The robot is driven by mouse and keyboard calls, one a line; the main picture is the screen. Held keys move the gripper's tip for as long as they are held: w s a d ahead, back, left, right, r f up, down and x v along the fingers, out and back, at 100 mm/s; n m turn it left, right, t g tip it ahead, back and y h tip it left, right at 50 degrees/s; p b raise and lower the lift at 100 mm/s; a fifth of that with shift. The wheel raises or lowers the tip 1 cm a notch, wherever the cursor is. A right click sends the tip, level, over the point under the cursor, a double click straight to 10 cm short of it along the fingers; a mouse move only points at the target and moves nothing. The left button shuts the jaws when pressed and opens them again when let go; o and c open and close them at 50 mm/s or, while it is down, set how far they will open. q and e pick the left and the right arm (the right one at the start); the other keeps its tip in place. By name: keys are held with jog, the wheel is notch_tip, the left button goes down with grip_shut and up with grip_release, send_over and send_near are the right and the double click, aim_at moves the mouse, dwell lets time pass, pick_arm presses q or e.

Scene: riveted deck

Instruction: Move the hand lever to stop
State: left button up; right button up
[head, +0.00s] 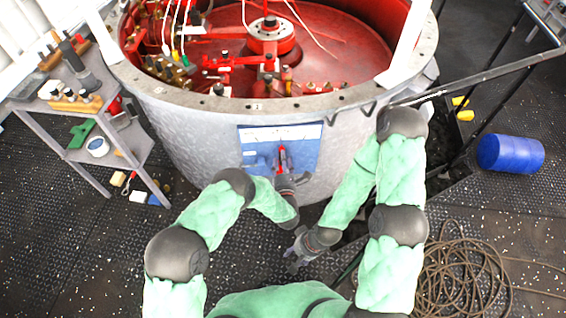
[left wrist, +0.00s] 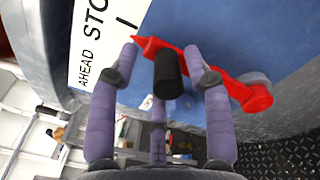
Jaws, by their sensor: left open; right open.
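The hand lever is red with a black knob. It shows in the left wrist view (left wrist: 258,97), pivoting beside a grey hub, its pointed tip at the edge of a white label plate (left wrist: 100,40). The plate reads "AHEAD" and part of "STO"; the rest is cut off. The tip lies near a black mark by "STO". My left gripper (left wrist: 165,62) is open, with its purple fingers on both sides of the black knob (left wrist: 168,80); I cannot tell whether they touch it. In the head view, my left gripper (head: 282,160) is at the blue panel (head: 312,152). My right gripper (head: 296,260) is open and empty, low above the deck.
The panel is on a large grey round housing (head: 185,135) with red machinery inside. A grey shelf cart (head: 65,108) with tools stands left. A railing (head: 490,75), a blue barrel (head: 510,153) and a coiled rope (head: 465,270) are at the right.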

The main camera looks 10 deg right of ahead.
pick_arm(q)
notch_tip(320, 180, up, 9)
jog(key=shift+d+r, duration=0.1)
jog(key=shift+r, duration=0.05)
dwell(0.4)
dwell(0.5)
